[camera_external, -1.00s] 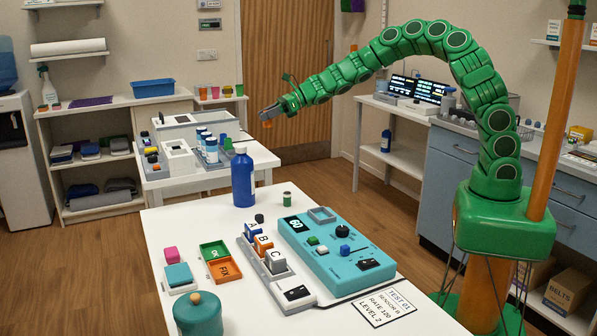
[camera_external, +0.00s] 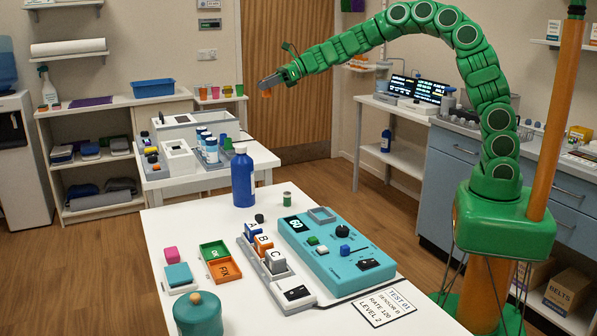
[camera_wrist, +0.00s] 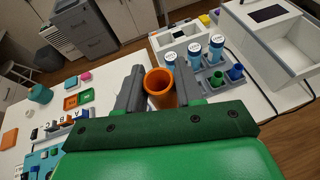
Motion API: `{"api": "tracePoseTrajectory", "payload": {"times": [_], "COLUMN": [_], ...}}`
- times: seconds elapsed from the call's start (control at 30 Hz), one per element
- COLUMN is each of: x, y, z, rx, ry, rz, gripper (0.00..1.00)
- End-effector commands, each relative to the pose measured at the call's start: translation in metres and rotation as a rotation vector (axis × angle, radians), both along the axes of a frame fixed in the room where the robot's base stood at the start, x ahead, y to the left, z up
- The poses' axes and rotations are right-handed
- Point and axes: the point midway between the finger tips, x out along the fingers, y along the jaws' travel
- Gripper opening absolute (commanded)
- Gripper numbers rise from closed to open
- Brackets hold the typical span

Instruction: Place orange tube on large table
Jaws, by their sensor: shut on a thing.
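The orange tube (camera_wrist: 158,82) is between the two grey fingers of my gripper (camera_wrist: 160,75) in the wrist view, with its open round mouth facing the camera. In the external view my gripper (camera_external: 268,83) is shut on the orange tube (camera_external: 267,93), high in the air above the back table. The front white table (camera_external: 180,235), seemingly the larger, carries a teal control panel, a blue bottle and small blocks. It also shows at the left of the wrist view (camera_wrist: 22,87).
The back table (camera_external: 262,157) holds a rack with several blue-and-white vials (camera_external: 211,150) and a grey-white device (camera_external: 177,160). On the front table stand the tall blue bottle (camera_external: 242,180), a small green cylinder (camera_external: 287,199) and a teal jar (camera_external: 198,316). The front table's far left area is bare.

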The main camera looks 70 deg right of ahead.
Motion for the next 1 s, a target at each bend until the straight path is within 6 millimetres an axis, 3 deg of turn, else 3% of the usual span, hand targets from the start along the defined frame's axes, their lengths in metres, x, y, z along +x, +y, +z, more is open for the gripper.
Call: {"api": "tracePoseTrajectory", "payload": {"times": [0.57, 1.0], "x": [0.0, -0.007], "y": [0.042, 0.116], "z": [0.005, 0.005], "rx": [0.002, 0.002], "ry": [-0.002, -0.002], "rz": [-0.002, -0.008], "gripper": [0.07, 0.07]}}
